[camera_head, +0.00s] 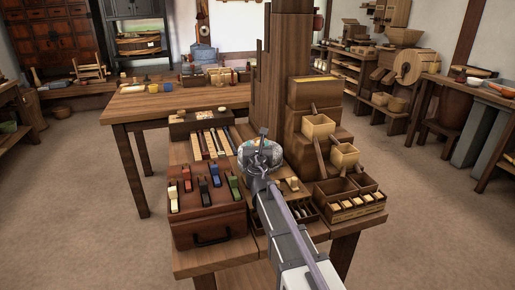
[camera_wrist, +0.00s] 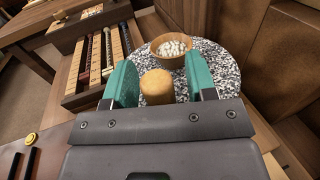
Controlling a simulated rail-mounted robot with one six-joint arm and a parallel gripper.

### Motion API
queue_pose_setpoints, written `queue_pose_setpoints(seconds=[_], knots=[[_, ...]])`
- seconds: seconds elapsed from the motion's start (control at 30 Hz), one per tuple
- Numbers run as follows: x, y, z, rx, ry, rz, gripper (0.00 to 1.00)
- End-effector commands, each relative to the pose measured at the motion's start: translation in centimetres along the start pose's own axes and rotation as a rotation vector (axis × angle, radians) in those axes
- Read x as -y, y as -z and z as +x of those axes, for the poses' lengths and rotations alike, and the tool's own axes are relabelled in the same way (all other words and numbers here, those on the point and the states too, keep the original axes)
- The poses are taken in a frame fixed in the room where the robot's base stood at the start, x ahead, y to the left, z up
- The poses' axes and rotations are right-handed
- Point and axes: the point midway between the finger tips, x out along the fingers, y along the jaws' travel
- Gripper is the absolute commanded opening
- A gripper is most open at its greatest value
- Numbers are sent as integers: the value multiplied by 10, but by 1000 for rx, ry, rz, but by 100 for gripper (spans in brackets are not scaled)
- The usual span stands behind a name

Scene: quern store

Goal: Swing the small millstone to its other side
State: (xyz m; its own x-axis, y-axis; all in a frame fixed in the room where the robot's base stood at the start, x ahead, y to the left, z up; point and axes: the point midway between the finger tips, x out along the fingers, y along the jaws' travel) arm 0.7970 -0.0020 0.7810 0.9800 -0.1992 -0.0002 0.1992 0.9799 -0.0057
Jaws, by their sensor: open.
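The small millstone (camera_wrist: 215,70) is a round, speckled grey-white disc in the wrist view. An upright wooden peg handle (camera_wrist: 157,88) stands at its near side. A wooden bowl of white bits (camera_wrist: 172,50) sits on the stone beyond the peg. My gripper (camera_wrist: 157,76) is open, its teal fingers on either side of the peg; I cannot tell whether either touches it. In the head view the millstone (camera_head: 246,158) is on the wooden bench, mostly behind my gripper (camera_head: 261,150).
A brown case with coloured clips (camera_head: 208,225) and a rack of strips (camera_head: 212,143) stand to the left. Wooden hoppers (camera_head: 318,127) and a box of compartments (camera_head: 350,200) stand to the right. A stepped wooden post (camera_head: 290,45) rises behind the stone.

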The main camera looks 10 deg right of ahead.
Motion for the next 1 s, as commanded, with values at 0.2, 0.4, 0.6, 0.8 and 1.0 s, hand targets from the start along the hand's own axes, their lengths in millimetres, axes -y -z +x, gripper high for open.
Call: queue_pose_setpoints(seconds=[0.2,0.4,0.6,0.8,1.0], knots=[[0,0,3,0,0,1,52],[0,0,3,0,0,1,35],[0,0,3,0,0,1,16],[0,0,3,0,0,1,0],[0,0,3,0,0,1,0]])
